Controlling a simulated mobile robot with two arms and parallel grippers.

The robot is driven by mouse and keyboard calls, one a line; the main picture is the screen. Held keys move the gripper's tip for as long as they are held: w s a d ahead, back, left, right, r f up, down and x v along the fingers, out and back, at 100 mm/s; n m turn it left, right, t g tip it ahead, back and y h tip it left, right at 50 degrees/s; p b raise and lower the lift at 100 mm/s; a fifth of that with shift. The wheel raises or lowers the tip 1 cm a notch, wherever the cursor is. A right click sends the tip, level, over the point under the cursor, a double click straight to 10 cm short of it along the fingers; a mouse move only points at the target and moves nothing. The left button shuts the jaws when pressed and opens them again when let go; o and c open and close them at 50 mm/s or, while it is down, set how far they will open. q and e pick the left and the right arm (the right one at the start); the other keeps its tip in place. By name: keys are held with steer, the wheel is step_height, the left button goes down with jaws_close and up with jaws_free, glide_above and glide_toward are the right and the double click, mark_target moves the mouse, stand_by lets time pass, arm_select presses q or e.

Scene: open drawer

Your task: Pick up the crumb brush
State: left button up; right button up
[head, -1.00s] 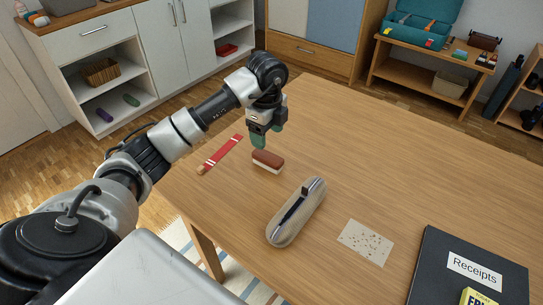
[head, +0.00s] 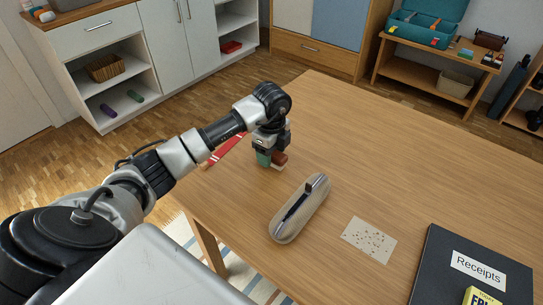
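The crumb brush (head: 280,159), with a red-brown back and pale bristles, lies on the wooden table near its left edge in the head view. My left gripper (head: 270,157) is down at the brush, pointing downward, and hides its left part. One teal fingertip shows at the brush's left side, close to the table. The other fingertip is hidden, so I cannot tell whether the fingers are closed on the brush. My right gripper is not in view.
A red strip with white bands (head: 225,151) lies left of the brush, partly behind my arm. A speckled card (head: 369,240) and a black Receipts binder (head: 440,262) are to the right. The table's far part is clear.

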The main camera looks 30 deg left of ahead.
arm_select(q)
steer(key=c, duration=0.7)
steer(key=shift+c, duration=0.5)
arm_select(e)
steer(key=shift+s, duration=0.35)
arm_select(q)
steer(key=shift+r, duration=0.25)
step_height(320, 180, up, 4)
steer(key=shift+d+r, duration=0.1)
steer(key=shift+d, duration=0.05)
steer(key=d+r, duration=0.3)
steer(key=d, duration=0.2)
steer(key=s+d+r+p, duration=0.1)
steer(key=d+r, duration=0.2)
steer(key=d, duration=0.3)
steer(key=shift+s+d+r, duration=0.15)
steer(key=shift+r, duration=0.05)
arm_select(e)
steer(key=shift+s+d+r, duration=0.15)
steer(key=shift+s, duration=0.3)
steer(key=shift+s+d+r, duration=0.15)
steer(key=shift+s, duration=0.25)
